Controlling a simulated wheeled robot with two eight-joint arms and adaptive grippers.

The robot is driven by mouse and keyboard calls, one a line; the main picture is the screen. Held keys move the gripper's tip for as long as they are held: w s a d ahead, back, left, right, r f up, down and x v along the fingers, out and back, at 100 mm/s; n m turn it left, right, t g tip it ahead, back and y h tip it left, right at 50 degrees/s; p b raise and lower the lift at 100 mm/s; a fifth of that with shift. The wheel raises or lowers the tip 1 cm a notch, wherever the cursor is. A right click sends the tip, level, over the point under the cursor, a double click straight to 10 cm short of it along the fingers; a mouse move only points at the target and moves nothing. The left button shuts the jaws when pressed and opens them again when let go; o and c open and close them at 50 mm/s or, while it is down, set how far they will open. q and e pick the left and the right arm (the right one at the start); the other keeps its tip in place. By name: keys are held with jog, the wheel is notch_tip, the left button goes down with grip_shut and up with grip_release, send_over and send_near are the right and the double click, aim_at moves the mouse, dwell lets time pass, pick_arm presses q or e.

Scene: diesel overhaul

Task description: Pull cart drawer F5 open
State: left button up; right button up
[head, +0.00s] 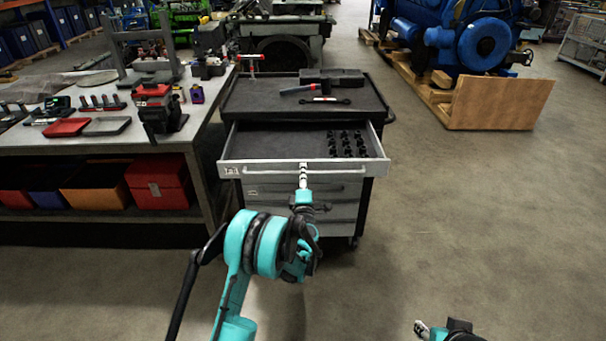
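The tool cart (255,97) stands in the middle of the head view. Its top drawer (262,143) is pulled well out, showing a dark liner and several small black parts at the right. A small label (232,170) sits at the left of the drawer front; its text is too small to read surely. My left gripper (303,172) is at the middle of this drawer's front, its fingers overlapping the bar handle (270,172). Whether they are closed around the bar is hidden. My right gripper (421,328) is low at the right, away from the cart, its fingers barely visible.
A hammer (297,89), a wrench (325,100) and a black tray (332,77) lie on the cart top. A workbench (205,112) with tools stands close at the left, red bin (158,182) beneath. A wooden pallet board (500,103) is at the right. The floor (470,215) right of the cart is clear.

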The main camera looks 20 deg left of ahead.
pick_arm(q)
jog(key=v, duration=0.7)
jog(key=shift+s, duration=0.25)
jog(key=shift+d, duration=0.1)
jog(key=s+d+r+m+g+h, duration=0.3)
jog(key=s+d+r+m+h, duration=0.5)
jog(key=r+m, duration=0.45)
jog(key=s+a+f+m+g, duration=0.1)
jog(key=s+f+m+g, duration=0.2)
jog(key=s, duration=0.7)
jog(key=s+a+f+m+g+y, duration=0.1)
jog(key=s+a+f+m+g, duration=0.1)
jog(key=s, duration=0.9)
jog(key=s+a+f+m+g+y, duration=0.1)
jog(key=s+a+f+m+g, duration=0.1)
jog(key=s, duration=0.8)
notch_tip(320, 180, down, 2)
jog(key=shift+a+f+m+g, duration=0.15)
jog(key=shift+a+m+g, duration=0.1)
jog(key=shift+m+g, duration=0.8)
